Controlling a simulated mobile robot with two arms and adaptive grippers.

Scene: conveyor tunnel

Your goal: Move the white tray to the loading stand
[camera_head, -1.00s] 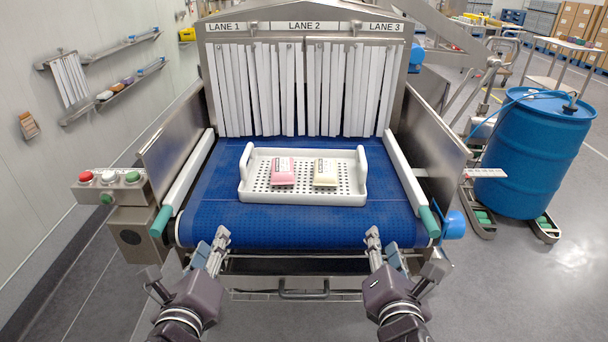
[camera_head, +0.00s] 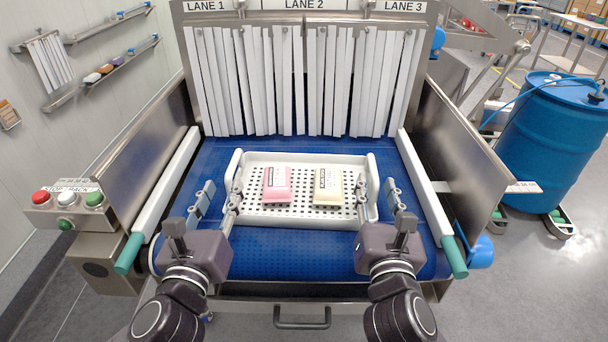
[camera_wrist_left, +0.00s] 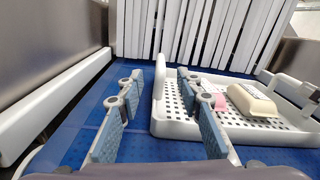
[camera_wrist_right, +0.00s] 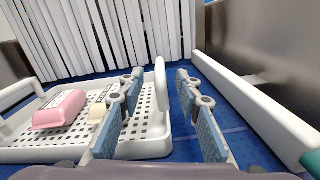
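The white tray (camera_head: 300,215) lies on the blue belt, with a raised handle at each end and a perforated floor. A pink pack (camera_head: 277,184) and a cream pack (camera_head: 327,185) lie in it. My left gripper (camera_head: 218,200) is open at the tray's left end; in the left wrist view the left handle (camera_wrist_left: 158,78) appears between its fingers, just beyond them. My right gripper (camera_head: 379,203) is open at the right end; in the right wrist view the right handle (camera_wrist_right: 160,82) appears between its fingers. Contact cannot be told. I cannot identify a loading stand.
White strip curtains (camera_head: 300,80) hang behind the tray under the lane signs. White guide rails with green ends, such as the right one (camera_head: 425,190), flank the belt. A button box (camera_head: 68,212) stands left, a blue barrel (camera_head: 555,140) right.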

